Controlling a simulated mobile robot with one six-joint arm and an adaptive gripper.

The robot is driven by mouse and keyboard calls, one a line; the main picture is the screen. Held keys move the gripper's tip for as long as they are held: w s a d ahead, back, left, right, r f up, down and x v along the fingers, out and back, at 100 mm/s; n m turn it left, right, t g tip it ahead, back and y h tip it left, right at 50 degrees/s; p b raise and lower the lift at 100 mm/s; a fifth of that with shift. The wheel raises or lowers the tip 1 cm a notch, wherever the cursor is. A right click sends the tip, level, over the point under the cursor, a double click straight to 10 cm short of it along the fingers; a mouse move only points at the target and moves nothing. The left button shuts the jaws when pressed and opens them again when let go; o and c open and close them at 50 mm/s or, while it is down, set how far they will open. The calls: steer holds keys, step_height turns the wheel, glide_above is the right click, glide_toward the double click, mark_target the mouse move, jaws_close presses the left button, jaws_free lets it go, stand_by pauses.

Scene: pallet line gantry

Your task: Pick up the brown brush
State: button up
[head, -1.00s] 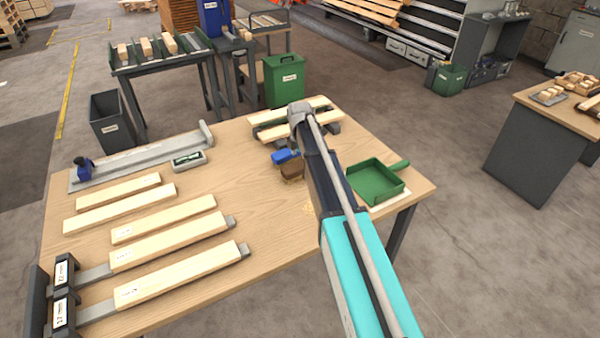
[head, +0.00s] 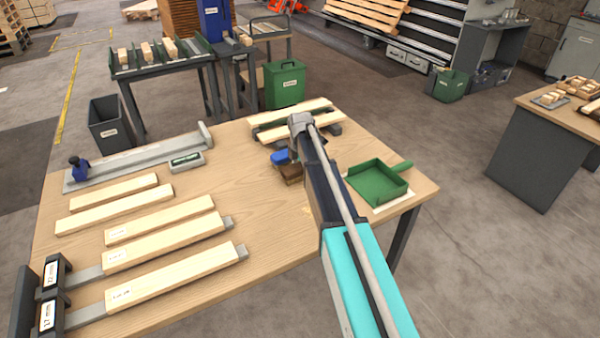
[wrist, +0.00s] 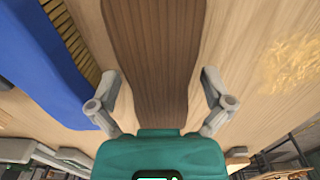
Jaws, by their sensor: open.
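The brown brush (head: 291,174) lies on the wooden table, partly hidden by my arm in the head view. In the wrist view its long brown grained top (wrist: 150,50) runs from the upper edge down between my fingers. My gripper (wrist: 159,92) is open, with one finger on each side of the brown brush and a gap on both sides. I cannot tell how high the fingers are above the table.
A blue brush (wrist: 40,65) with yellowish bristles lies close on the left; it also shows in the head view (head: 280,158). Sawdust (wrist: 297,62) lies to the right. A green dustpan (head: 377,184) and wooden slats (head: 291,112) are nearby. Timber pieces (head: 160,222) occupy the table's left.

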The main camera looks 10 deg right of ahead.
steer(key=c, duration=1.2)
steer(key=shift+r, duration=0.15)
step_height(320, 180, up, 3)
steer(key=p, duration=0.3)
steer(key=s+r+p, duration=0.9)
steer(key=s+p, duration=0.1)
steer(key=s, duration=0.4)
steer(key=shift+r, duration=0.35)
